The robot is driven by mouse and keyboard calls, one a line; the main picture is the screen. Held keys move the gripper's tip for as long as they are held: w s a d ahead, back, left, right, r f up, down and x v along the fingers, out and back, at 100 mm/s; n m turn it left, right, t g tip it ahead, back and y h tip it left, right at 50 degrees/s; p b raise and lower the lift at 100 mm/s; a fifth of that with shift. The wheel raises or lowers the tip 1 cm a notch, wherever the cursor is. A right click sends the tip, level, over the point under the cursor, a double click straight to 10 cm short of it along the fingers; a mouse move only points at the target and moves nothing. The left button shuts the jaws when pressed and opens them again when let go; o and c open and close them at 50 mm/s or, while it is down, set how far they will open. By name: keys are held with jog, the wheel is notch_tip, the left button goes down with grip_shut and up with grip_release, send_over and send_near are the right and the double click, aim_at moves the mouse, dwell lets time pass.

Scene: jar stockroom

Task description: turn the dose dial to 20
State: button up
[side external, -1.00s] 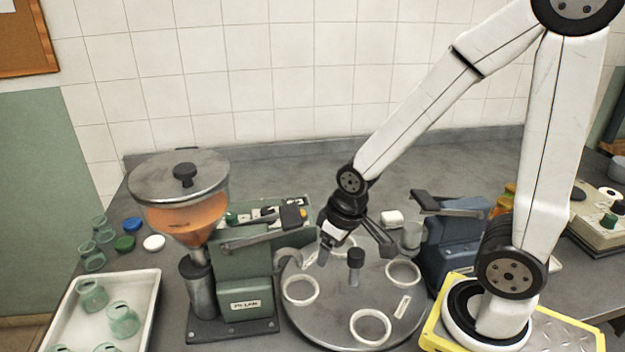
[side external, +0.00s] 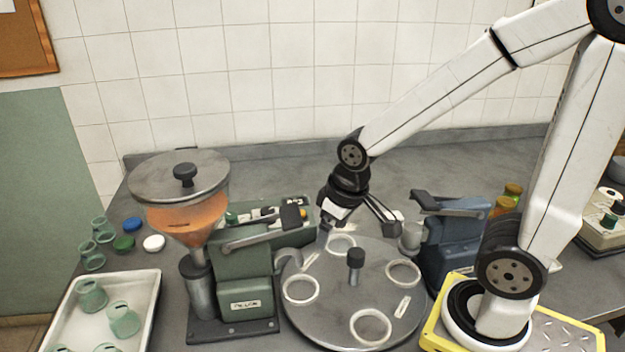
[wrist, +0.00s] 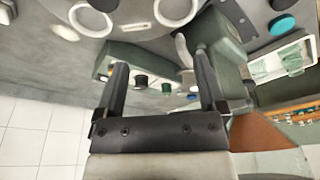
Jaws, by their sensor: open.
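The green filling machine (side external: 243,263) stands left of the round steel turntable, under a hopper of orange contents. I cannot tell which knob is the dose dial or read any scale. My gripper (side external: 360,224) is open and empty, above the back of the turntable and right of the panel. It also shows in the wrist view (wrist: 160,65).
The turntable (side external: 345,312) has several white rings and a dark centre post (side external: 355,265). A blue machine (side external: 452,240) stands to its right. A white tray (side external: 150,300) with green jars is at the left, with loose lids nearby. The counter behind is clear.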

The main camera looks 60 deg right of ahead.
jog(key=w+v, duration=0.2)
jog(key=v, duration=0.5)
jog(key=m+g, duration=0.3)
jog(key=m, duration=1.1)
send_over(268, 210)
notch_tip(268, 210, down, 11)
jog(key=shift+r, duration=0.25)
jog(key=shift+f, duration=0.1)
jog(key=shift+f, duration=3.75)
grip_shut()
